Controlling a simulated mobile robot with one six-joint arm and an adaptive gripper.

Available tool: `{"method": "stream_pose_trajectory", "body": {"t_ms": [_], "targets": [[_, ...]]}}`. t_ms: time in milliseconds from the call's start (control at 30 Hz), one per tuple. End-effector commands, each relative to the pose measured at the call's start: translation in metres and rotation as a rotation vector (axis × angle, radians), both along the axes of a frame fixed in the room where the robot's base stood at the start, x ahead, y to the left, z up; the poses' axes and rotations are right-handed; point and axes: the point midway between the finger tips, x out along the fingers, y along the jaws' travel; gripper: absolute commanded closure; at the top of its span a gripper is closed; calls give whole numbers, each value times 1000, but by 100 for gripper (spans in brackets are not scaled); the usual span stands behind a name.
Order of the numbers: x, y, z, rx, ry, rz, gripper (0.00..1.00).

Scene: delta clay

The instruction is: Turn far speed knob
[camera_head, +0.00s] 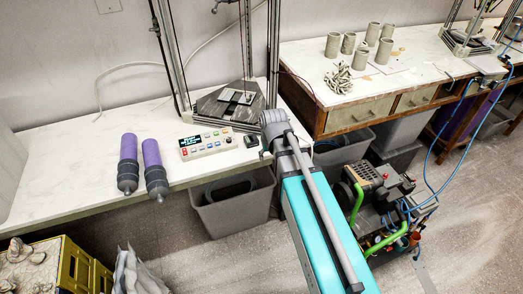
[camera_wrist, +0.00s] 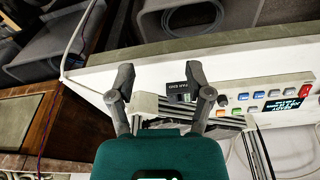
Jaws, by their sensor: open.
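My gripper (camera_wrist: 160,76) is open, its two dark fingers spread apart with nothing seen held between them. In the wrist view a small dark box with a lettered label (camera_wrist: 184,88) lies just inside the right finger; the finger partly covers it. The white control panel (camera_wrist: 268,100) with coloured buttons and a small display is to the right of the fingers. In the head view the panel (camera_head: 208,143) lies on the white worktop, left of my gripper (camera_head: 274,125). A small dark object (camera_head: 250,141) sits between them.
Metal frame posts and a dark plate (camera_head: 228,101) stand behind the panel. Two purple cylinders with dark caps (camera_head: 141,165) lie at its left. A grey bin (camera_head: 232,205) is under the worktop. A compressor (camera_head: 378,195) with blue hoses stands on the floor at right.

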Motion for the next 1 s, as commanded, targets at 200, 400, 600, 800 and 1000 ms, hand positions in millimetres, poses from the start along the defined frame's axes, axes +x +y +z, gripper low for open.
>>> {"method": "stream_pose_trajectory", "body": {"t_ms": [200,400,600,800,1000], "targets": [[-22,-20,-16,-4,37,-27,34],[-41,-37,-27,-7,71,-52,34],[-59,-51,-37,-9,101,-73,34],[-69,-58,-41,-9,120,-85,34],[-71,-60,-42,-9,126,-88,34]]}}
